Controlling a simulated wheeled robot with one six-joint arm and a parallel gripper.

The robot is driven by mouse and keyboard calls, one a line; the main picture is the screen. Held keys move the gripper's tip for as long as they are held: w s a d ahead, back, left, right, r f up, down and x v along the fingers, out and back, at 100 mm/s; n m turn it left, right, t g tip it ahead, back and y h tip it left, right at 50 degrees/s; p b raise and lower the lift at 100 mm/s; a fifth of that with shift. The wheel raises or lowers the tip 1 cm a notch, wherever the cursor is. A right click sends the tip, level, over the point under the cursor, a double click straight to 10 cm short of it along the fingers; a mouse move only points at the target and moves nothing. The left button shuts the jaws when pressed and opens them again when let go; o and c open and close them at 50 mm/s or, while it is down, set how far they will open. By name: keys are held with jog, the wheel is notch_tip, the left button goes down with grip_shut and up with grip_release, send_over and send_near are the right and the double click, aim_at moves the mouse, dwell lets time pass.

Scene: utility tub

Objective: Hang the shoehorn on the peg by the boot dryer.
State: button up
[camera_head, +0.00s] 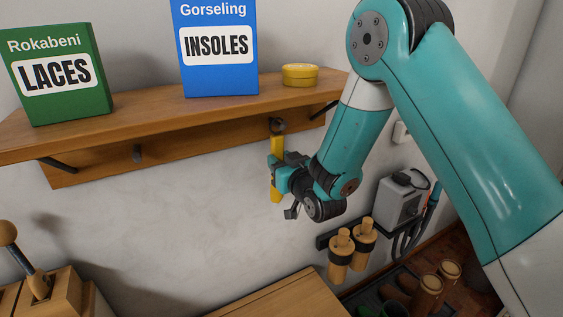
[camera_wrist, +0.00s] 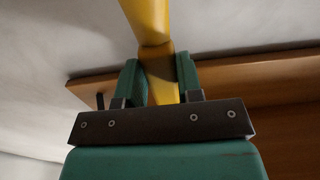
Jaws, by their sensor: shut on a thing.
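A long yellow shoehorn (camera_head: 277,150) hangs upright in front of the wall, below the wooden shelf. My gripper (camera_head: 276,173) is shut on it partway along its length. The wrist view shows the yellow shoehorn (camera_wrist: 148,20) between the two teal fingers of the gripper (camera_wrist: 159,80). The shoehorn's top is at a dark peg (camera_head: 277,125) on the shelf's back rail; I cannot tell if the peg passes through it. Another dark peg (camera_head: 137,152) on the rail is empty. A grey box with hoses (camera_head: 400,203), seemingly the boot dryer, is on the wall at lower right.
The shelf (camera_head: 150,111) carries a green laces box (camera_head: 60,100), a blue insoles box (camera_head: 215,75) and a yellow tin (camera_head: 300,75). Boots (camera_head: 430,290) stand at lower right. The wall left of my gripper is clear.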

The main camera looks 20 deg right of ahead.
dwell(0.4)
jog(key=o, duration=1)
jog(key=shift+s, duration=0.1)
